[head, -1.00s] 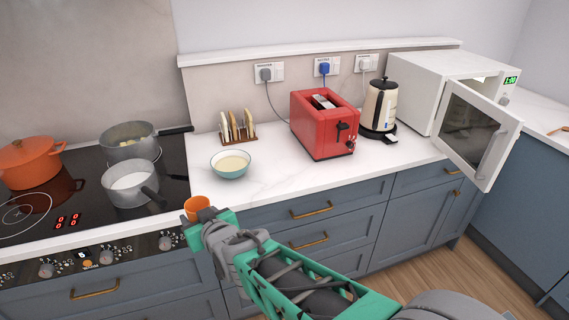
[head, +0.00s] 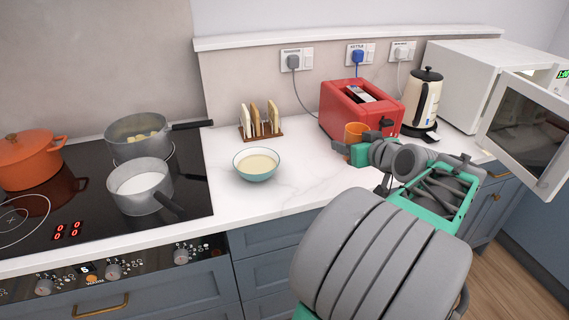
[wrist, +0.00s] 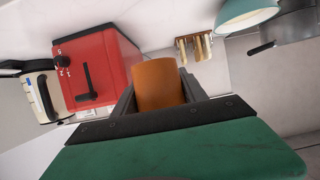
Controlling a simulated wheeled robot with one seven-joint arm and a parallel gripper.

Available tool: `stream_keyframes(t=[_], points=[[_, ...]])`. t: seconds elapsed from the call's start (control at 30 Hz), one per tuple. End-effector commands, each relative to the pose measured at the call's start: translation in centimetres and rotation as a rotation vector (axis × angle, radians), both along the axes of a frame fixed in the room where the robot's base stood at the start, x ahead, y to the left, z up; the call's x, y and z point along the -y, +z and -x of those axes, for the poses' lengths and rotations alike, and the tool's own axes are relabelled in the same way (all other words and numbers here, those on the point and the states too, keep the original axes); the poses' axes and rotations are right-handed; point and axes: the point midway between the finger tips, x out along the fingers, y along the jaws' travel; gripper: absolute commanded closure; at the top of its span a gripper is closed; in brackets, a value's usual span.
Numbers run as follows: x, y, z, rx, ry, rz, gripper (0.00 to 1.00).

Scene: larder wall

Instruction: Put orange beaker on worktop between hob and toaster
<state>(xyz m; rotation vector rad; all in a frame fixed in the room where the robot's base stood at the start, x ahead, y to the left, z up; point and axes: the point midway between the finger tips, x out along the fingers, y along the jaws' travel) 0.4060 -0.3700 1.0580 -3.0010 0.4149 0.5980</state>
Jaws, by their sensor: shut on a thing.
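The orange beaker (head: 354,132) is held in my gripper (head: 356,146), just in front of the red toaster (head: 362,108). In the wrist view the orange beaker (wrist: 158,84) sits between the two dark fingers, with the red toaster (wrist: 98,68) beside it on the left. My gripper is shut on the beaker. Whether the beaker's base touches the worktop (head: 305,175) is hidden by the gripper.
A teal bowl (head: 256,164) of pale liquid and a toast rack (head: 261,121) stand between hob and toaster. Pans (head: 140,186) are on the hob, one handle reaching over its edge. The kettle (head: 424,100) and open microwave (head: 525,120) are at the right. Worktop right of the bowl is clear.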

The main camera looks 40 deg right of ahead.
Motion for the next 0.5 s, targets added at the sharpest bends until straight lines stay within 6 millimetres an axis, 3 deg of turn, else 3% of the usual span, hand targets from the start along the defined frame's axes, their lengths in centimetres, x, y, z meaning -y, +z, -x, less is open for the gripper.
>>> stream_keyframes(t=[0.3,0.5], points=[[-0.6,-4.2,-8.2,-0.003,-0.01,-0.007,1.0],[-0.8,-7.9,-11.2,0.0,-0.013,-0.002,1.0]])
